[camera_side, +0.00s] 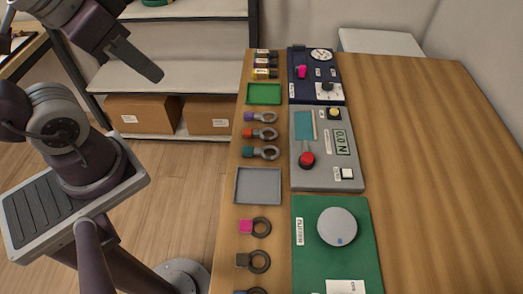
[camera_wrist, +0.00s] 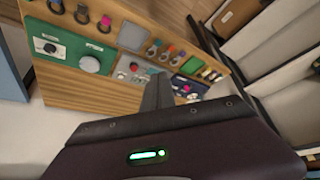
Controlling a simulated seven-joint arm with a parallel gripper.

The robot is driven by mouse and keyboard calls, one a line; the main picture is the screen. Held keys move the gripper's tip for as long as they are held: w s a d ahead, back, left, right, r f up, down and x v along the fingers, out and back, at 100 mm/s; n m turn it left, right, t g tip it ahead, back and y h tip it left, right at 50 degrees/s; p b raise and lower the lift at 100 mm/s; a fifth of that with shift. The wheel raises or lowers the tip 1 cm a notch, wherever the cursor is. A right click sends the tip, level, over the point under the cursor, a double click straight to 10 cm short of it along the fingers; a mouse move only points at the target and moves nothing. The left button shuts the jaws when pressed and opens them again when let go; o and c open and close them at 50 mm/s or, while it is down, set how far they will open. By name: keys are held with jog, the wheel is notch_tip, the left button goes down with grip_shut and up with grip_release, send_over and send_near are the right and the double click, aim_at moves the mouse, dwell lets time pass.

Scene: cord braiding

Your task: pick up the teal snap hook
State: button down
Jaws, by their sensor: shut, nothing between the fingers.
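The teal snap hook (camera_side: 250,152) lies near the left edge of the wooden table in the side view, nearest the grey tray in a row of three hooks. Its dark ring end points right. In the wrist view the hook (camera_wrist: 152,48) is small, beyond my fingertips. My gripper (camera_side: 156,75) is raised in the air to the left of the table, well apart from the hook. Its fingers, also seen in the wrist view (camera_wrist: 158,80), are together and empty.
An orange hook (camera_side: 250,133) and a purple hook (camera_side: 250,116) lie beside the teal one. A grey tray (camera_side: 237,187) and green tray (camera_side: 250,102) flank the row. A grey panel (camera_side: 318,178) stands to the right. Shelves with boxes (camera_side: 143,113) are behind my arm.

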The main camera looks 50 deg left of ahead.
jog(key=c, duration=2.2)
grip_release()
jog(key=c, duration=1)
grip_release()
jog(key=shift+c, duration=0.2)
